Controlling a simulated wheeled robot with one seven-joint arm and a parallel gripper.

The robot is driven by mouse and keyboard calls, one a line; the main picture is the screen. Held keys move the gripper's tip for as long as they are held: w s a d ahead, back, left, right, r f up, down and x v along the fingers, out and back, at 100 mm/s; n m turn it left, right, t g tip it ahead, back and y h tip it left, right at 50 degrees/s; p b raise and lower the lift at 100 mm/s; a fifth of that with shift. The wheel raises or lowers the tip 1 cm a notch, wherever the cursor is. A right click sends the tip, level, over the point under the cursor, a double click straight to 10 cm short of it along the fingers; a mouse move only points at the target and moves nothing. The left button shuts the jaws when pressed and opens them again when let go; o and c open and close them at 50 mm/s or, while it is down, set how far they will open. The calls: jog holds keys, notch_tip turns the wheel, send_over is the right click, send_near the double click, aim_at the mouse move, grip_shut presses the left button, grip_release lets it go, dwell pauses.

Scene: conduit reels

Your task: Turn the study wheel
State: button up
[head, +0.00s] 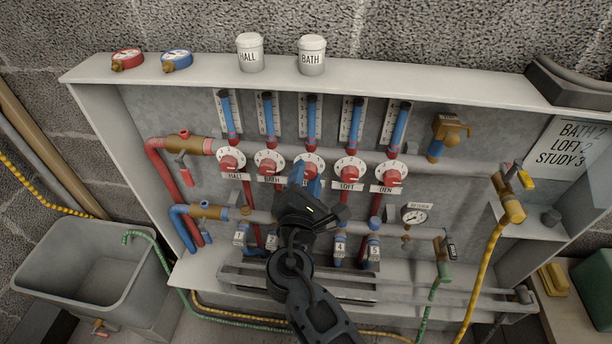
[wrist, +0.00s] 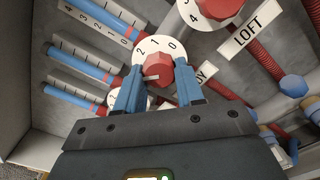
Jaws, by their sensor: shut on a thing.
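The study wheel is a red knob on a white numbered dial (head: 308,160), third in the row of wheels. In the wrist view the red study wheel (wrist: 160,72) sits between the blue fingers of my gripper (wrist: 159,82), which are shut on its sides. A pale pointer on the knob points left in that view. The digits 2, 1 and 0 show above it; the rest of the dial is hidden. Its label (wrist: 206,72) shows only its last letters. In the head view my gripper (head: 306,186) covers the label and the knob's lower part.
The bath wheel (head: 268,166) and loft wheel (head: 349,171) flank it closely. Gauge tubes (head: 311,122) stand above and red hoses run below. A grey tub (head: 85,270) stands lower left.

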jog(key=shift+f, duration=0.15)
jog(key=o, duration=1)
jog(key=shift+o, duration=0.2)
jog(key=s, duration=0.8)
jog(key=shift+a, duration=0.15)
jog(key=s+d+f+m+g+y, duration=0.1)
jog(key=s+d+f+m+g, duration=0.1)
jog(key=s+d+f+m, duration=0.3)
jog(key=s+d+f+m+g, duration=0.15)
jog(key=s+d, duration=0.25)
jog(key=s, duration=0.4)
jog(key=s+d+f+m+g+y, duration=0.1)
jog(key=s+d+f+m, duration=0.3)
jog(key=s, duration=0.2)
jog(key=s+d+r+m, duration=0.6)
jog(key=s+r+m, duration=0.2)
jog(key=s, duration=0.1)
jog(key=s+d+r+m+t+h, duration=0.1)
jog(key=s+d+r+m, duration=0.6)
jog(key=s+r+m, duration=0.1)
jog(key=v, duration=0.2)
jog(key=shift+s, duration=0.35)
